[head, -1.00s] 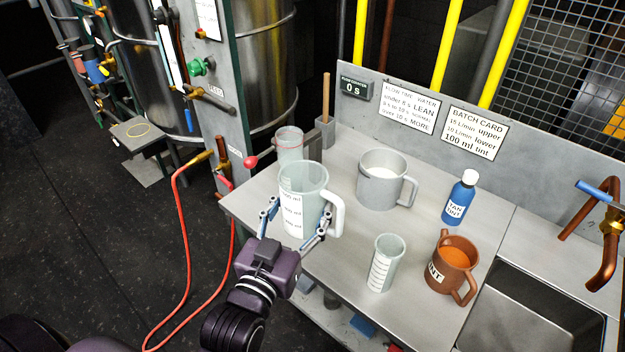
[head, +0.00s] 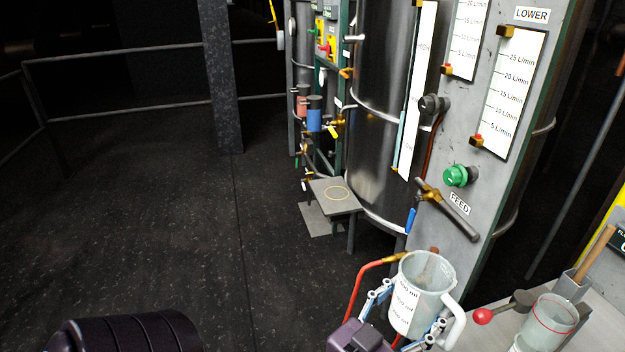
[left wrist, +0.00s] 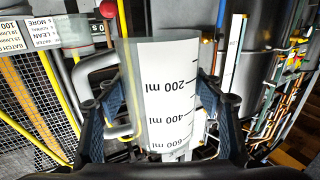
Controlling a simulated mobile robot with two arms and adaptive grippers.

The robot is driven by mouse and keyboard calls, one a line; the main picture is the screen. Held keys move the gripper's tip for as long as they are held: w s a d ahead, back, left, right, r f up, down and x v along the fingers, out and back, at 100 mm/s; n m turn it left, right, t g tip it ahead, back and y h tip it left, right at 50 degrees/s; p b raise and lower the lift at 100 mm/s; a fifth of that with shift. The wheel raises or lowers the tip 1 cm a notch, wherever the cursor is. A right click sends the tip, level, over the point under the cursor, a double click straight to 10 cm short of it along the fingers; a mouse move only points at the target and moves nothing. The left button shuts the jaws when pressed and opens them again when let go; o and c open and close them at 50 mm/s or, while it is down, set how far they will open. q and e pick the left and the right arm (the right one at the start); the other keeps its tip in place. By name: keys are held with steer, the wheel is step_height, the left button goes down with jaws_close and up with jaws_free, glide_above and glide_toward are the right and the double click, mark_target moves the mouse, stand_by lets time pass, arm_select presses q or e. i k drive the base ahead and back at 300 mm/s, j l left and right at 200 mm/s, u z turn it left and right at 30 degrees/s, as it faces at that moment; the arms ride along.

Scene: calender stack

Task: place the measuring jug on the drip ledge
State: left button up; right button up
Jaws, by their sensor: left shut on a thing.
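The measuring jug (head: 418,290) is clear with a white scale label and a pale handle on its right. It is upright near the bottom right of the head view. My left gripper (head: 407,314) is shut on it, one blue finger on each side. In the left wrist view the jug (left wrist: 165,95) fills the space between the fingers, its scale print upside down. The likely drip ledge (head: 322,190) is a small grey plate with a yellow ring, low in front of the tank, left of and beyond the jug. It looks bare. My right gripper is out of view.
A panel with a green knob (head: 459,176) and a FEED valve handle (head: 450,212) stands behind the jug. A red hose (head: 360,287) runs beside it. A red-ringed beaker (head: 547,322) is on the bench at lower right. The dark floor (head: 150,220) at left is clear.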

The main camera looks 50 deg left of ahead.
mark_target(341, 195)
steer(key=i+j+u, duration=0.1)
steer(key=j, duration=0.35)
steer(key=i+j, duration=0.2)
steer(key=j, duration=0.2)
steer(key=i+j+u, duration=0.15)
steer(key=j, duration=0.3)
steer(key=i+j, duration=0.2)
steer(key=j, duration=0.2)
steer(key=i+j+u, duration=0.15)
steer(key=j, duration=0.25)
